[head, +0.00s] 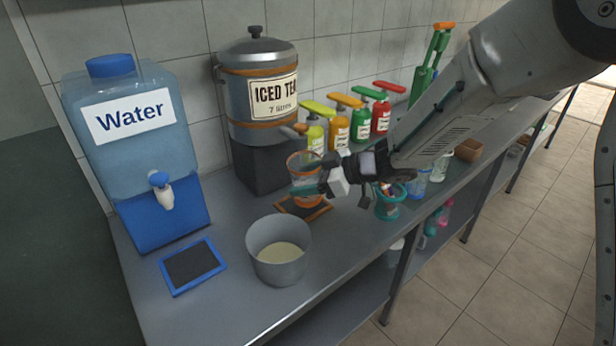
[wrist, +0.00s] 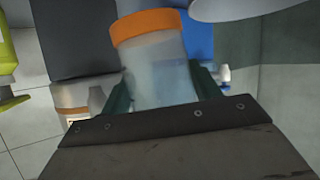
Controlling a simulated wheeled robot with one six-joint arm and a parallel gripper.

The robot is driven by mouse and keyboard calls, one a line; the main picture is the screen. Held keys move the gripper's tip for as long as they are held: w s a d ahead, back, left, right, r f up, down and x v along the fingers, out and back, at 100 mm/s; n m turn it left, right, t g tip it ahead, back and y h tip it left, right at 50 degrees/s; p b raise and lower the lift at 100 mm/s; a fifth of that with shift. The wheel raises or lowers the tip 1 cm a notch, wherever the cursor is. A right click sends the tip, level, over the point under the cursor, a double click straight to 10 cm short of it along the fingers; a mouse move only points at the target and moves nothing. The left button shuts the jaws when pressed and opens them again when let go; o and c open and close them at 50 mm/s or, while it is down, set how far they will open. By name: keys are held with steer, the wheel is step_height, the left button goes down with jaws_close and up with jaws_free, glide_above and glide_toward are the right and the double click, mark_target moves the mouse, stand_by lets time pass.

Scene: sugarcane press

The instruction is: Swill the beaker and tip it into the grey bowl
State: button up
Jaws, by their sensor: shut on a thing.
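My gripper (head: 306,190) is shut on the clear beaker (head: 303,168), which has orange bands at its ends. The beaker is in front of the iced tea dispenser, over a brown-edged mat. In the wrist view, the beaker (wrist: 158,65) sits between my green fingers, its orange band towards the top. It looks slightly tilted there; I cannot tell its contents. The grey bowl (head: 278,262) stands on the counter in front of and left of the beaker, apart from it. Pale liquid lies in the bowl.
A blue water dispenser (head: 140,165) stands at the left, with a blue-framed tray (head: 192,267) before it. The iced tea dispenser (head: 256,95) and several pump bottles (head: 338,125) line the wall. A teal container (head: 390,203) stands right of my gripper. The counter's front edge is close to the bowl.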

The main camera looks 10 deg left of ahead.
steer(key=shift+s+r+n+t+h, duration=0.25)
steer(key=shift+n+t+h, duration=0.25)
steer(key=shift+n+t, duration=0.25)
steer(key=shift+s+a+f+n+t, duration=0.15)
steer(key=shift+s+f+n+t, duration=0.15)
steer(key=shift+n+t, duration=0.25)
steer(key=shift+s+a+f+n+t+h, duration=0.15)
steer(key=shift+s+f+n+t+h, duration=0.2)
steer(key=shift+f+n, duration=0.35)
steer(key=shift+s+a+t, duration=0.1)
steer(key=shift+s+t, duration=0.1)
steer(key=shift+t, duration=0.05)
steer(key=shift+s+a+r+n+t+h, duration=0.1)
steer(key=shift+s+r+n+t+h, duration=0.15)
steer(key=shift+s+r+n+t, duration=0.35)
steer(key=shift+w+f, duration=0.2)
steer(key=shift+w, duration=0.15)
steer(key=shift+s+d+f+n+t, duration=0.2)
steer(key=shift+f+n+t, duration=0.15)
steer(key=shift+n, duration=0.25)
steer(key=shift+r, duration=0.1)
